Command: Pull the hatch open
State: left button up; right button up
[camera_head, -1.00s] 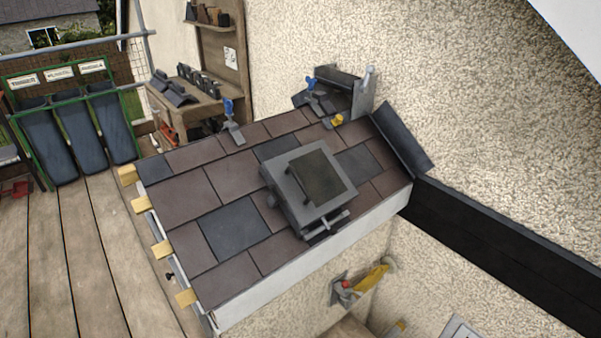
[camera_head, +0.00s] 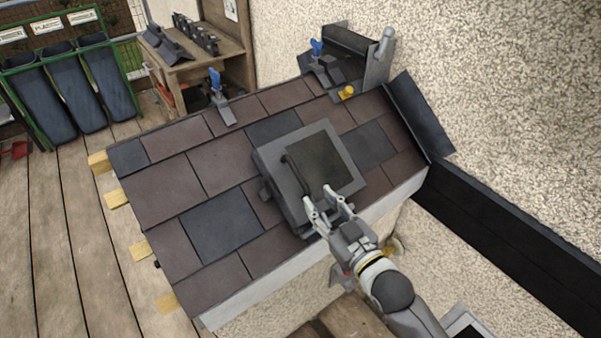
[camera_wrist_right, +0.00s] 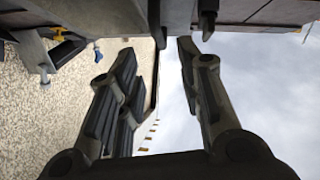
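The hatch (camera_head: 325,158) is a square grey frame with a dark panel, set in the small tiled roof. Its lid looks closed. A dark bar handle (camera_head: 298,174) runs along the panel's left side. My right gripper (camera_head: 319,199) is open and empty, over the hatch's lower front edge, just below the handle. Whether it touches the hatch cannot be told. In the right wrist view the gripper's two fingers (camera_wrist_right: 158,58) stand apart with nothing between them. Grey parts lie beyond them at the top edge. My left gripper is out of view.
The roof (camera_head: 220,225) has brown and slate tiles, with blue-handled clamps (camera_head: 219,98) along its upper edge. A dark flashing piece (camera_head: 418,115) and the rough wall (camera_head: 500,90) bound the right side. Green-framed bins (camera_head: 75,90) stand at left on open planks.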

aim_at(300, 178)
jog(key=p+x, duration=0.1)
jog(key=x, duration=0.8)
jog(key=shift+w, duration=0.25)
jog(key=shift+c, duration=0.3)
grip_shut()
